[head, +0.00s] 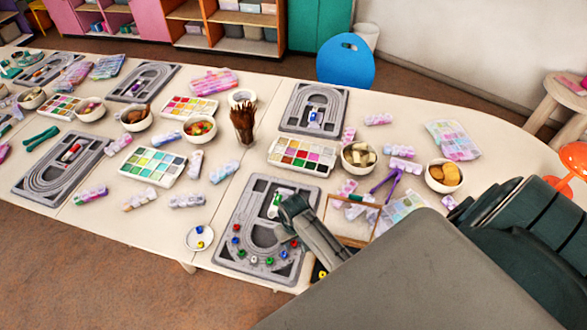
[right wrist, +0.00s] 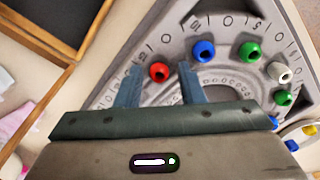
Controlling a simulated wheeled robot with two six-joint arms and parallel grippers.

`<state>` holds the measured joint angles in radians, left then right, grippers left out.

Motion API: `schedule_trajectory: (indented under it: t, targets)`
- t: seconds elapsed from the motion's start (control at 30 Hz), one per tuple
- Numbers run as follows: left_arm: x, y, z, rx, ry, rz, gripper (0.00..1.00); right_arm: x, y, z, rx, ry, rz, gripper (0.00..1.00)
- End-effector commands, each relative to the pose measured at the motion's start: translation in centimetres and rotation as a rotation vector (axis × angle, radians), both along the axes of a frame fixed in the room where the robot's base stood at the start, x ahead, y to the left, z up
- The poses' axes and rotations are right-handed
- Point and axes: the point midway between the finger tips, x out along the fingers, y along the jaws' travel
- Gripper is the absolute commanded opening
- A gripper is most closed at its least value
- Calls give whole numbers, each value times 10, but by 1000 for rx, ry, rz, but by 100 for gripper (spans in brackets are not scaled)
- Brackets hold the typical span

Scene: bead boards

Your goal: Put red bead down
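A red bead (right wrist: 159,72) rests on the grey bead board, between the fingertips of my right gripper (right wrist: 158,68). The fingers are spread, with a gap on each side of the bead, so it is not clamped. In the head view this red bead (head: 294,243) is at the right end of an arc of beads, beside my right gripper (head: 288,234). The grey bead board (head: 228,246) lies at the table's front edge. My arm covers its right part. My left gripper is in neither view.
Blue (right wrist: 204,51), green (right wrist: 250,51) and white (right wrist: 285,72) beads sit along the same curve. A small white dish (head: 192,244) with a blue and a yellow bead is left of the board. A wooden-framed tray (head: 347,240) stands close on the right.

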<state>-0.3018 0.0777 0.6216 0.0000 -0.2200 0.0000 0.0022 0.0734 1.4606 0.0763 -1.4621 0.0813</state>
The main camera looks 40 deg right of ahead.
Motion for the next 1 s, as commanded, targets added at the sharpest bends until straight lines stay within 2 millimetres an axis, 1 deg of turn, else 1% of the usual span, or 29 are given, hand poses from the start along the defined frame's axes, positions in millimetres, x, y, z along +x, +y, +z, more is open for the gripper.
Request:
schedule_trajectory:
  t: [0.07, 0.27, 0.37, 0.43, 0.57, 0.8, 0.9, 1.0]
  targets:
    - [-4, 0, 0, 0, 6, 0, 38, 0, 0, 0, -1, 0, 0, 40]
    - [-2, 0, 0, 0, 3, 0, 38, 0, 0, 0, -1, 1, 0, 40]
    - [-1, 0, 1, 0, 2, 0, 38, 0, 0, 7, -1, 0, 0, 40]
    - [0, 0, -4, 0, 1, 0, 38, 0, -1, 13, -1, -2, 0, 40]
    - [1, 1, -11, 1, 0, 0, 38, 0, -1, 35, -1, -3, 0, 40]
    - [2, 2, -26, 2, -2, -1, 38, 1, -1, 86, -2, -5, 1, 40]
    - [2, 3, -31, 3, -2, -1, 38, 0, 0, 104, -1, -4, 1, 40]
    - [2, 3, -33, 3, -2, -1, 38, 0, 0, 116, 0, -2, 0, 40]
